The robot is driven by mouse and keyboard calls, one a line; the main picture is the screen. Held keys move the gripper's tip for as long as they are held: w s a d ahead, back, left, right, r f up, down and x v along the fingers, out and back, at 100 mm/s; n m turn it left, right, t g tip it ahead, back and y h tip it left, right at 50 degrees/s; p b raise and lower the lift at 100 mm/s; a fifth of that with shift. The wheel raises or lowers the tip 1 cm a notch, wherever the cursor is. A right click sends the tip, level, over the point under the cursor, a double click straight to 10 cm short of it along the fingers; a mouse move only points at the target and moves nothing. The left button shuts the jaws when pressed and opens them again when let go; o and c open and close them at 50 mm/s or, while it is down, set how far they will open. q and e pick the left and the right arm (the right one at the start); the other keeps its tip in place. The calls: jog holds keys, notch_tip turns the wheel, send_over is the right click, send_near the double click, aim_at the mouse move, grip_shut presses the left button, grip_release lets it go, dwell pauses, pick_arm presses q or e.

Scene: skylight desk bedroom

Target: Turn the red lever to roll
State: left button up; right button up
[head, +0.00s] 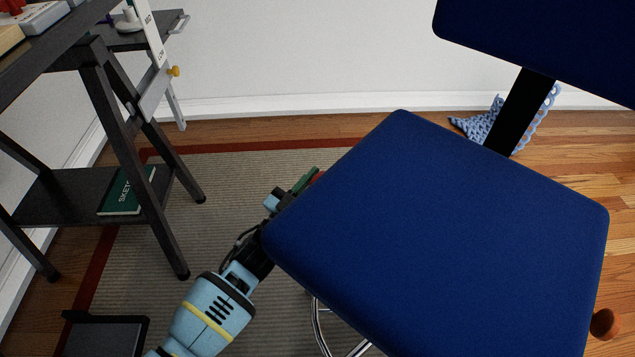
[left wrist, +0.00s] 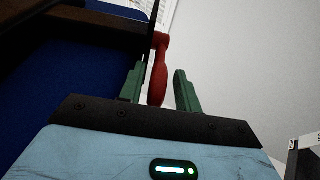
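The red lever (left wrist: 159,75) sits beside the blue chair seat (head: 440,230). In the left wrist view it runs upright between the two green fingers of my left gripper (left wrist: 160,72). The fingers are apart, with a gap on the right side; the lever is close to the left finger, and I cannot tell whether they touch. In the head view a small red bit of the lever (head: 319,175) shows at the seat's left edge, next to my left gripper (head: 303,181). The seat hides most of the lever. My right gripper is not in view.
A dark desk frame (head: 115,110) with a low shelf holding a green sketchbook (head: 128,192) stands at the left. A brown knob (head: 605,323) shows at the seat's right. The rug (head: 215,185) left of the chair is mostly clear.

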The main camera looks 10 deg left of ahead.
pick_arm(q)
jog(key=shift+d, duration=0.2)
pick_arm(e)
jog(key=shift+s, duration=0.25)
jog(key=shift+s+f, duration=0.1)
